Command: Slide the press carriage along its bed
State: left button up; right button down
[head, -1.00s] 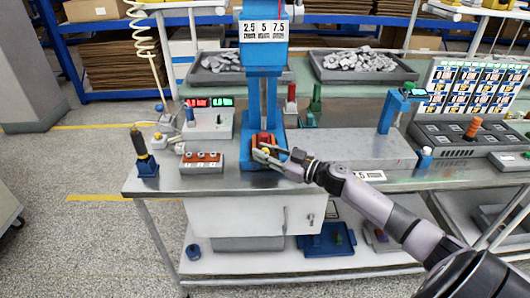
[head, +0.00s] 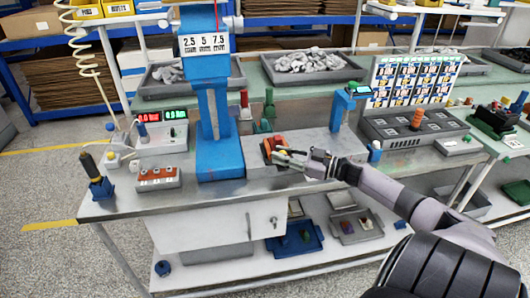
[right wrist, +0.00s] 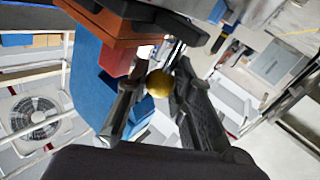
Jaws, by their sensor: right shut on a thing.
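My right gripper (head: 287,157) reaches in from the right and is shut at the carriage's front. In the right wrist view a yellow ball knob (right wrist: 160,84) lies between its fingers, with the orange carriage (right wrist: 115,22) just beyond. The knob's stem is mostly hidden. My left gripper is out of view.
A row-button box (head: 158,178) and a black-handled blue stand (head: 97,180) are at the bench's left front. A blue post (head: 341,110) and a grey panel (head: 415,127) stand to the right. Grey trays of metal parts (head: 310,65) are behind.

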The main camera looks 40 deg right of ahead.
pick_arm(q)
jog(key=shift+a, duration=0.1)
pick_arm(e)
jog(key=s+d, duration=0.1)
jog(key=d, duration=0.1)
jog(key=shift+s+d, duration=0.3)
jog(key=shift+s, duration=0.05)
jog(key=c, duration=1.7)
grip_release()
jog(key=shift+o, duration=0.2)
jog(key=v, duration=1.2)
